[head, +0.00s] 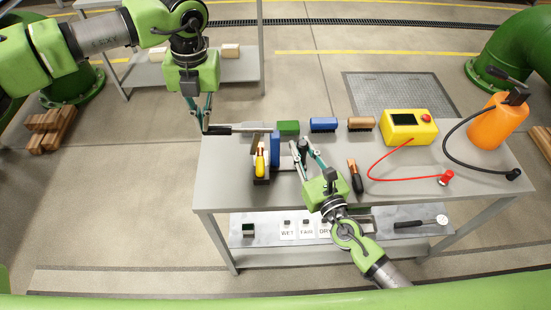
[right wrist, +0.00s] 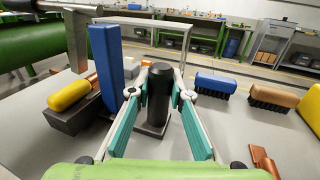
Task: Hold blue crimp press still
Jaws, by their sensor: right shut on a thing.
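The blue upright block (head: 275,148) of the press stands near the table's left side, beside a dark base with a yellow grip (head: 260,163). The blue block (right wrist: 106,60) and yellow grip (right wrist: 70,95) also show in the right wrist view. My right gripper (right wrist: 160,88) is shut on a black upright post (right wrist: 158,105) with a square dark foot, right of the blue block. I cannot tell whether post and press are joined. My left gripper (head: 204,129) is shut on the black handle of a hammer-like tool (head: 235,129); its metal head (right wrist: 77,40) hangs near the blue block.
Green (head: 288,128), blue (head: 323,125) and brown (head: 361,124) brushes line the table's back. A yellow box (head: 405,127) and orange bottle (head: 497,122) stand right. A dark-and-orange tool (head: 355,176) lies right of my right gripper. The table's (head: 420,190) front right is mostly clear.

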